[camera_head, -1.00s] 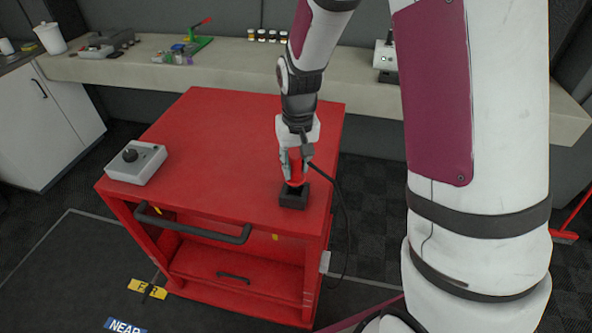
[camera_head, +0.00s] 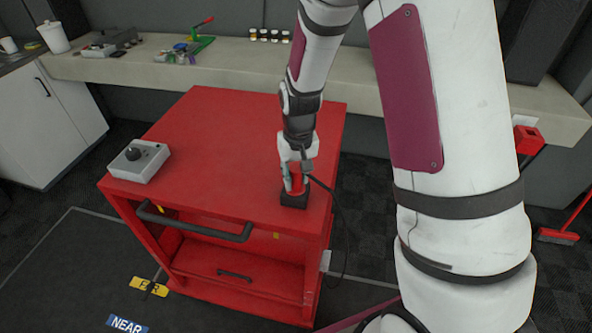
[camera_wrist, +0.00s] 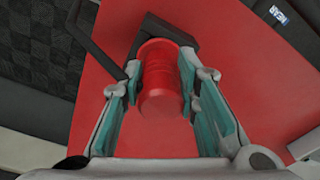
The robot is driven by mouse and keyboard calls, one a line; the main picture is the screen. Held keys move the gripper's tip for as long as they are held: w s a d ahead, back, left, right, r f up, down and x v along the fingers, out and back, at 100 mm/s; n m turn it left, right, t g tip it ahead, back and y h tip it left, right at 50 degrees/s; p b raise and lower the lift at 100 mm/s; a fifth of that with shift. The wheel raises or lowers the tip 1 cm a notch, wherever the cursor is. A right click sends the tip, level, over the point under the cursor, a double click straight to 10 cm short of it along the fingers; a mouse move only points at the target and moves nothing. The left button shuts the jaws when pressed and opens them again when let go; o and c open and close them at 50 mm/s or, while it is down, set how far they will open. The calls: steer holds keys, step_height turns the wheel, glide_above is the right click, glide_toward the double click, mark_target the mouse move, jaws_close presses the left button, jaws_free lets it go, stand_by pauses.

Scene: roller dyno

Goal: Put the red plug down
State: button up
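The red plug (camera_head: 296,187) is upright over the black block (camera_head: 294,202) on the red cart top, near its right edge. Its lower end meets the block; how deep it sits is hidden. My gripper (camera_head: 294,184) points down around the plug. In the wrist view, the plug (camera_wrist: 162,85) lies between the two teal-padded fingers of my gripper (camera_wrist: 162,62), close to both fingertips. The fingers appear shut on it, though the contact is partly hidden. The black block (camera_wrist: 178,28) shows beyond the plug. A black cable (camera_head: 340,205) hangs from beside my gripper over the cart's edge.
A grey box with a black knob (camera_head: 138,160) stands on the left of the red cart (camera_head: 220,130). The cart has a black handle (camera_head: 195,228) in front. The middle of its top is clear. A long workbench (camera_head: 345,98) runs behind, with small items on it.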

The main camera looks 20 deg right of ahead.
mark_target(298, 192)
steer(key=o, duration=0.4)
steer(key=shift+c, duration=0.2)
steer(key=shift+r, duration=0.1)
steer(key=r, duration=0.8)
steer(key=r+b, duration=0.1)
steer(key=r, duration=0.2)
steer(key=shift+s+r, duration=0.35)
steer(key=shift+r, duration=0.05)
steer(key=s+r+t, duration=0.2)
steer(key=s+r, duration=0.5)
steer(key=s, duration=0.3)
steer(key=s+r+n+t, duration=0.1)
steer(key=s+r+t, duration=0.1)
steer(key=s+r, duration=0.5)
steer(key=s, duration=0.3)
steer(key=shift+s+r+t, duration=0.25)
steer(key=shift+t, duration=0.15)
